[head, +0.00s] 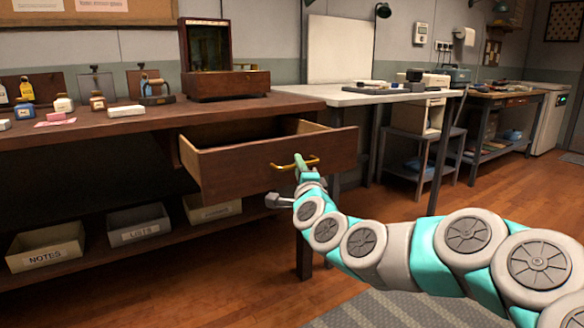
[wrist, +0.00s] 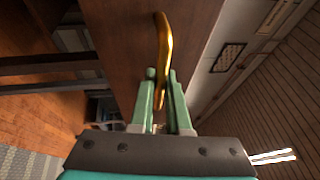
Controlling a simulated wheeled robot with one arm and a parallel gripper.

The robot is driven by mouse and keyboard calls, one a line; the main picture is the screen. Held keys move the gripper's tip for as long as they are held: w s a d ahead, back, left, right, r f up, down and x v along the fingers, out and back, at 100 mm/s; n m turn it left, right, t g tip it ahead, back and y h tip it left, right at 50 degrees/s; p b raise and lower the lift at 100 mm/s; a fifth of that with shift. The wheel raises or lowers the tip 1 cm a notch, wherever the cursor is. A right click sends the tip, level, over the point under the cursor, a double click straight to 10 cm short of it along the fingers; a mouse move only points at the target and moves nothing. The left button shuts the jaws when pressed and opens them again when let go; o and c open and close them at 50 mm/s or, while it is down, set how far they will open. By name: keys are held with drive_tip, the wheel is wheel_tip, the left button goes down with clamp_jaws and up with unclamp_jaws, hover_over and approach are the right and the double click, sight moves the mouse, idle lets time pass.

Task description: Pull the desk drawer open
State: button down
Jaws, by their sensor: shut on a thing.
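The desk drawer (head: 235,166) is brown wood and stands pulled out from under the desk top, with its open inside showing from above in the head view. Its brass handle (head: 281,166) is on the drawer front. My gripper (head: 299,163) is at the right part of this handle. In the wrist view the green fingers of my gripper (wrist: 160,85) are on either side of the brass handle (wrist: 163,45), shut on it. The drawer front (wrist: 120,45) fills the area behind the handle there. The drawer's back end is hidden under the desk top.
The desk top (head: 170,116) carries bottles, small boxes and an open wooden box (head: 228,84). Labelled bins (head: 45,247) stand on the shelf below. A white table (head: 365,97) stands to the right. Open wooden floor (head: 400,207) lies to the right of the drawer.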

drive_tip(key=shift+s+d+f, duration=0.1)
drive_tip(key=shift+s+d, duration=0.15)
drive_tip(key=shift+s, duration=0.15)
drive_tip(key=c, duration=1.2)
unclamp_jaws()
drive_tip(key=shift+o, duration=0.2)
drive_tip(key=v, duration=0.8)
